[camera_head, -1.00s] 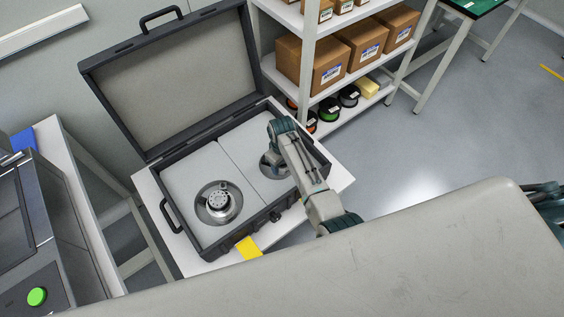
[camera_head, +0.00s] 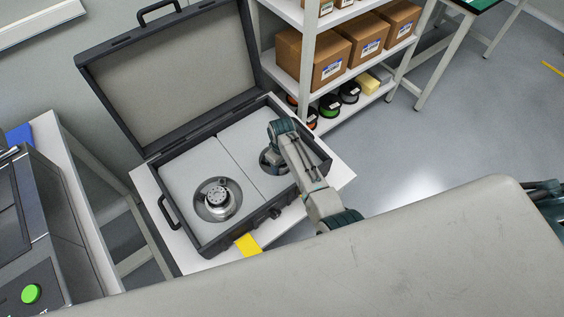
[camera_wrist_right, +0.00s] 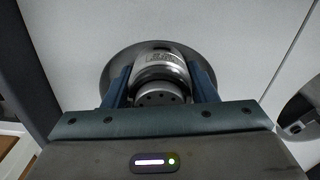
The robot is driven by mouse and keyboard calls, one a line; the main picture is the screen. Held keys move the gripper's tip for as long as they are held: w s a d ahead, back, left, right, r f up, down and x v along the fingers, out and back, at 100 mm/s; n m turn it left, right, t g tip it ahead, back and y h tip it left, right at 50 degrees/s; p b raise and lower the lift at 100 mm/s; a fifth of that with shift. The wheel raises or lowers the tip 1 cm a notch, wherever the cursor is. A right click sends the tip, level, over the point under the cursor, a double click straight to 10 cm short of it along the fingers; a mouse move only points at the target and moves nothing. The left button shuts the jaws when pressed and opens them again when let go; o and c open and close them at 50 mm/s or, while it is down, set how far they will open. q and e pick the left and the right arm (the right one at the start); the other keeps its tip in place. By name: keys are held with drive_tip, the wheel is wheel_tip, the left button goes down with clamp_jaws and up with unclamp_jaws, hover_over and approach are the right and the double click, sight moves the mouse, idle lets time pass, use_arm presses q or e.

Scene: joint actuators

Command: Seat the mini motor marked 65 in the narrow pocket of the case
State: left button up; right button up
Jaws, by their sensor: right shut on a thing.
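The open dark case (camera_head: 216,247) stands on a white table, with a pale foam insert that has two round pockets. My right gripper (camera_head: 273,160) is over the right pocket (camera_head: 264,166). In the right wrist view its blue fingers (camera_wrist_right: 160,92) are shut on a silver cylindrical motor (camera_wrist_right: 160,66), one finger on each side. The motor is at the round pocket (camera_wrist_right: 113,75); how deep it sits I cannot tell. Its printed label is too small to read. The left pocket (camera_head: 202,211) holds another silver motor (camera_head: 217,198). My left gripper is not in view.
The case lid (camera_head: 175,80) stands open at the back. A shelf (camera_head: 300,90) with cardboard boxes and spools stands behind right. A machine with a green button (camera_head: 31,294) is at left.

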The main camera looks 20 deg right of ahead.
drive_tip(key=shift+f, duration=0.2)
drive_tip(key=o, duration=1)
drive_tip(key=shift+o, duration=0.2)
drive_tip(key=shift+r, duration=0.5)
wheel_tip(320, 180, up, 10)
drive_tip(key=shift+b, duration=0.3)
drive_tip(key=shift+w, duration=0.1)
